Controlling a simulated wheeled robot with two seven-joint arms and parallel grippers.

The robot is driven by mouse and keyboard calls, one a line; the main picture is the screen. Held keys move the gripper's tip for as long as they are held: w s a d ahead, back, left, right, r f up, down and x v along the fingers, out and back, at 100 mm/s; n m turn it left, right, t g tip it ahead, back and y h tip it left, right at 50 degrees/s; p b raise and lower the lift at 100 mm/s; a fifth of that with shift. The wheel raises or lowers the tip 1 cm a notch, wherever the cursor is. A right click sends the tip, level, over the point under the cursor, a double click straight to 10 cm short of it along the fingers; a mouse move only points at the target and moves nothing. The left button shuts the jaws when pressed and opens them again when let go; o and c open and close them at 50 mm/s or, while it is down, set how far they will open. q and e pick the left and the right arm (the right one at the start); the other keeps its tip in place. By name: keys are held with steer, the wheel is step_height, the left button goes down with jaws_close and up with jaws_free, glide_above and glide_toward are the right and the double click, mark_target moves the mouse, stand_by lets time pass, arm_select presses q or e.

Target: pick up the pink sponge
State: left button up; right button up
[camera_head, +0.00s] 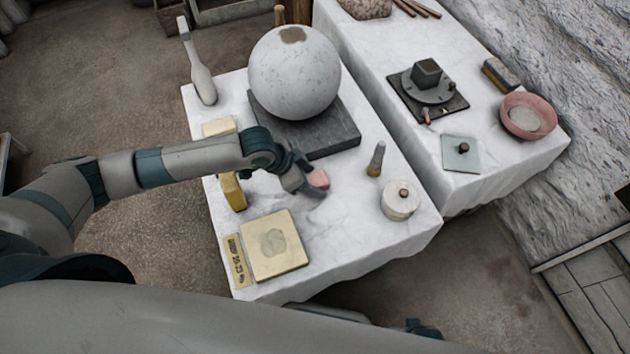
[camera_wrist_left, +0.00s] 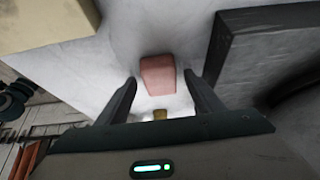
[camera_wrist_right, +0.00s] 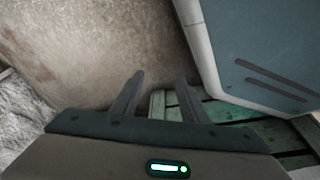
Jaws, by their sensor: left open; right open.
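The pink sponge (camera_head: 318,178) lies on the white-covered table, just beyond my left gripper (camera_head: 302,182) in the head view, which partly hides it. In the left wrist view the sponge (camera_wrist_left: 158,75) shows between and ahead of the two fingertips of my left gripper (camera_wrist_left: 163,92). The left gripper is open, with nothing held between its fingers. My right gripper (camera_wrist_right: 160,85) is open and empty in the right wrist view, away from the sponge.
A plaster sphere (camera_head: 294,75) rests on a dark slab (camera_head: 330,138) behind the left gripper. A yellow block (camera_head: 232,191), a square cream slab (camera_head: 273,262), a small bottle-like tool (camera_head: 376,160) and a round white pot (camera_head: 400,199) stand around. A second table (camera_head: 480,190) is at right.

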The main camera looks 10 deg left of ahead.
mark_target(322, 177)
arm_select(q)
steer(key=c, duration=1.1)
steer(key=shift+r, duration=0.8)
step_height(322, 177, up, 3)
steer(key=shift+f, duration=0.2)
steer(key=s+d+r, duration=0.2)
steer(key=s, duration=0.1)
steer(key=s+d+r, duration=0.2)
steer(key=s, duration=0.1)
steer(key=s+d+r, duration=0.2)
steer(key=s+d, duration=0.1)
steer(key=shift+s+r, duration=0.2)
steer(key=shift+r, duration=0.2)
steer(key=o, duration=0.3)
steer(key=shift+a, duration=0.1)
steer(key=shift+c, duration=1.2)
arm_select(e)
steer(key=shift+w+a+r, duration=0.1)
steer(key=shift+w+a, duration=0.05)
steer(key=shift+a, duration=0.1)
